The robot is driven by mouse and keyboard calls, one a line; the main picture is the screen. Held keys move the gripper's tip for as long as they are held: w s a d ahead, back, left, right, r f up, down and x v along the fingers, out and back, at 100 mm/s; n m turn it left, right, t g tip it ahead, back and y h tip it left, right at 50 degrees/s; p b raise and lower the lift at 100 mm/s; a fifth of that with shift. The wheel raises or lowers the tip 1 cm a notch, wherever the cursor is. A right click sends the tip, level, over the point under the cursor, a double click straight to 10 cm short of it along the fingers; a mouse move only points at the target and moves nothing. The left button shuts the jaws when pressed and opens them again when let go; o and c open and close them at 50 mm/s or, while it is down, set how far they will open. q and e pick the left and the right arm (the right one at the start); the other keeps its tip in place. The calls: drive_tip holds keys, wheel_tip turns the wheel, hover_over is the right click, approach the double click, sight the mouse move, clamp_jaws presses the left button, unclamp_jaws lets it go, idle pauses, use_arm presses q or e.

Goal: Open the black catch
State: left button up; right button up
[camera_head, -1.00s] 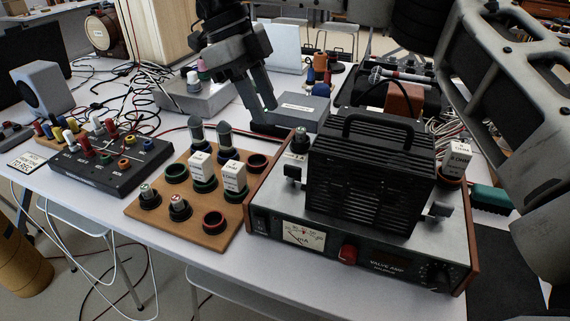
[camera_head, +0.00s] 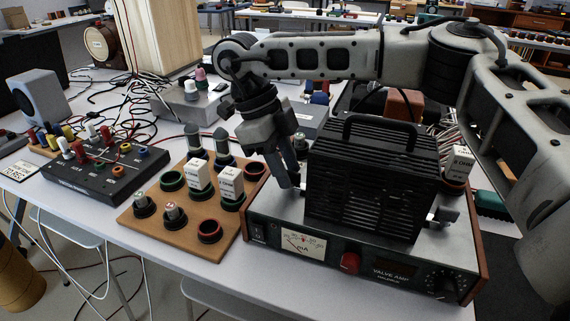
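The valve amp (camera_head: 330,262) stands at the table's front right, with a black slatted cage (camera_head: 372,180) and handle on top. A dark catch (camera_head: 440,217) with a grey part shows at the cage's right side. My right gripper (camera_head: 290,184) reaches down from above at the cage's left side, where the black catch sits. The fingertips point down and cover that catch, so I cannot tell whether they touch it or how it stands. The fingers look close together; the gap between them is unclear. My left gripper is not in view.
A wooden board (camera_head: 190,232) with sockets, valves and white boxes lies just left of the amp. A black mixer box (camera_head: 108,172) with knobs and cables is farther left. A grey speaker (camera_head: 40,97) stands at the far left. Cables clutter the back.

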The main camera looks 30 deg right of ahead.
clamp_jaws()
